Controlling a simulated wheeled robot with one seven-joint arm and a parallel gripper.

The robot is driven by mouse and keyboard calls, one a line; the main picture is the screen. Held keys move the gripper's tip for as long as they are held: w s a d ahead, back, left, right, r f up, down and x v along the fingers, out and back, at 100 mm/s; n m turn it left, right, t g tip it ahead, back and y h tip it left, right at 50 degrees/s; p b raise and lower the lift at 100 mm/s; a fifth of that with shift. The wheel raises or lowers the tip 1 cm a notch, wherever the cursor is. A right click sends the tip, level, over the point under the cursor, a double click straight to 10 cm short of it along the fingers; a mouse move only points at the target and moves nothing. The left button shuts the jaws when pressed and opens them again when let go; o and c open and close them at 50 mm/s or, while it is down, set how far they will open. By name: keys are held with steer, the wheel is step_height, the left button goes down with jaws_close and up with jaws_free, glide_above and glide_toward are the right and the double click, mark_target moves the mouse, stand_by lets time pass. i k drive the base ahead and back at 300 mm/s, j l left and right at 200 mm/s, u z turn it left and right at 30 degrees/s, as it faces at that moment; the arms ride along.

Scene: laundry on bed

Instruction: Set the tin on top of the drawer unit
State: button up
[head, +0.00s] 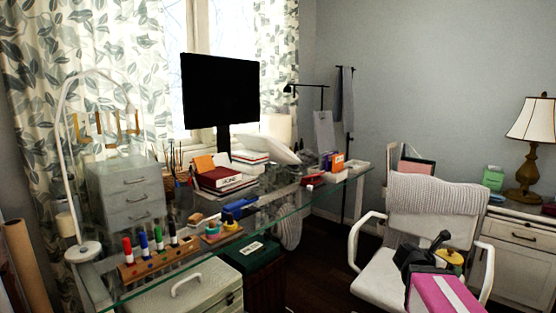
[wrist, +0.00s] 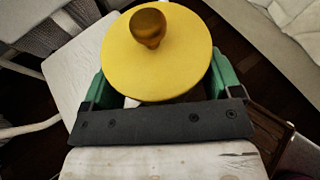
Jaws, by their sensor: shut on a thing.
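The tin shows as a round yellow lid with a brown knob in the wrist view (wrist: 165,65), and as a small yellow shape in the head view (head: 452,257). My gripper (wrist: 157,85) is shut on it, with a green finger on each side. The tin's body is mostly hidden under its lid. In the head view my gripper (head: 438,256) is at the lower right, in front of the white chair. A small grey drawer unit (head: 125,193) with three drawers stands at the left of the glass desk, far from my gripper.
The glass desk (head: 290,208) carries a monitor (head: 220,90), books, a marker rack (head: 160,257) and a white lamp (head: 85,250) beside the drawer unit. The chair (head: 385,270) stands close to my gripper. A white cabinet (head: 520,240) with a table lamp (head: 530,130) stands at right.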

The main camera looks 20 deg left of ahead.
mark_target(142, 162)
steer(key=i+u, duration=0.1)
steer(key=u, duration=0.35)
steer(key=i+j+u, duration=0.1)
steer(key=u, duration=0.35)
steer(key=i, duration=0.05)
